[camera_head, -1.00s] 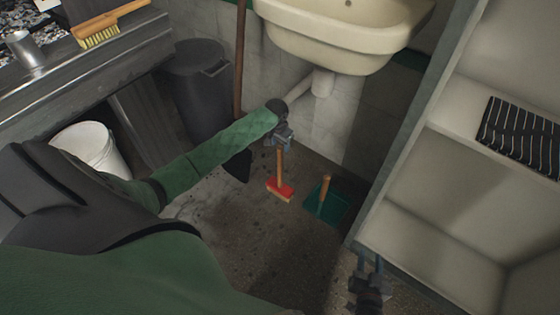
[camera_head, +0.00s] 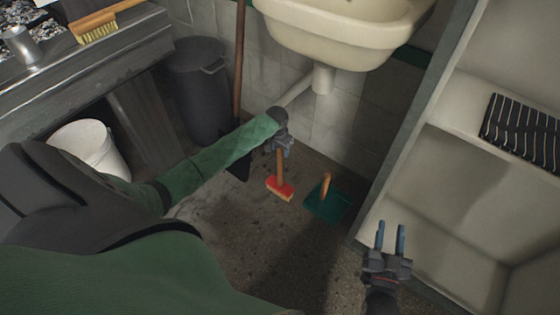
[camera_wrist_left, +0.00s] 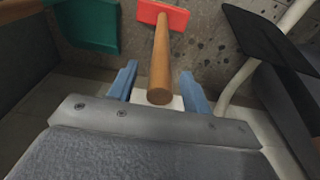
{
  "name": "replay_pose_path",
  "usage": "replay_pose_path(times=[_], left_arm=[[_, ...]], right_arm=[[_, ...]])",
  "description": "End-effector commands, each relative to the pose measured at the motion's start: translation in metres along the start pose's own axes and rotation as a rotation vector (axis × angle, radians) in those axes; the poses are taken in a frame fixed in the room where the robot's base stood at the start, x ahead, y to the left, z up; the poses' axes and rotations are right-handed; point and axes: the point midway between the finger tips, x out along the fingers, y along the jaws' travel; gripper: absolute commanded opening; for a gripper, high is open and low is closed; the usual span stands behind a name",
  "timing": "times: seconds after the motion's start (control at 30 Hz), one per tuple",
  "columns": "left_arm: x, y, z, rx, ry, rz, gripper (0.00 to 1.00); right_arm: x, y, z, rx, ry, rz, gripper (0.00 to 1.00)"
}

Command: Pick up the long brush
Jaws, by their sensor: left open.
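The long brush (camera_head: 280,186) stands on the floor below the sink, with a red head, pale bristles and a wooden handle pointing up. In the left wrist view its handle (camera_wrist_left: 160,62) runs up to the end between the fingers, and its red head (camera_wrist_left: 163,15) is at the top. My left gripper (camera_head: 281,149) is at the top of the handle. It is open, with a blue finger on each side of the handle end (camera_wrist_left: 156,92) and visible gaps. My right gripper (camera_head: 391,238) is open and empty near the shelf's lower front edge.
A green dustpan (camera_head: 327,201) with a wooden handle lies right of the brush. A dark bin (camera_head: 197,95), a long pole (camera_head: 239,60) and a white bucket (camera_head: 92,146) are at left. The sink (camera_head: 340,40) hangs above; a shelf unit (camera_head: 400,130) bounds the right.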

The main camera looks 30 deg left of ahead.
Motion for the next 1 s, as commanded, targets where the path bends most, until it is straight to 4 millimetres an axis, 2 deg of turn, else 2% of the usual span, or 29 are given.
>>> replay_pose_path(times=[0.13, 0.17, 0.4, 0.87, 1.0], left_arm=[[0.000, 0.000, 0.000, 0.000, 0.000, 0.000, 0.49], [0.000, 0.000, 0.000, 0.000, 0.000, 0.000, 0.45], [0.000, 0.000, 0.000, 0.000, 0.000, 0.000, 0.00], [-0.003, 0.000, -0.001, 0.000, 0.001, 0.000, 0.00], [-0.011, 0.000, -0.002, 0.001, 0.002, 0.000, 0.00]], right_arm=[[0.000, 0.000, 0.000, 0.000, 0.000, 0.000, 0.36], [0.000, 0.000, 0.000, 0.000, 0.000, 0.000, 0.36], [0.001, 0.000, 0.000, 0.000, 0.001, 0.000, 0.36], [0.001, 0.000, 0.000, 0.001, -0.004, 0.000, 0.36], [-0.001, 0.000, 0.008, 0.006, -0.037, 0.002, 0.36]])
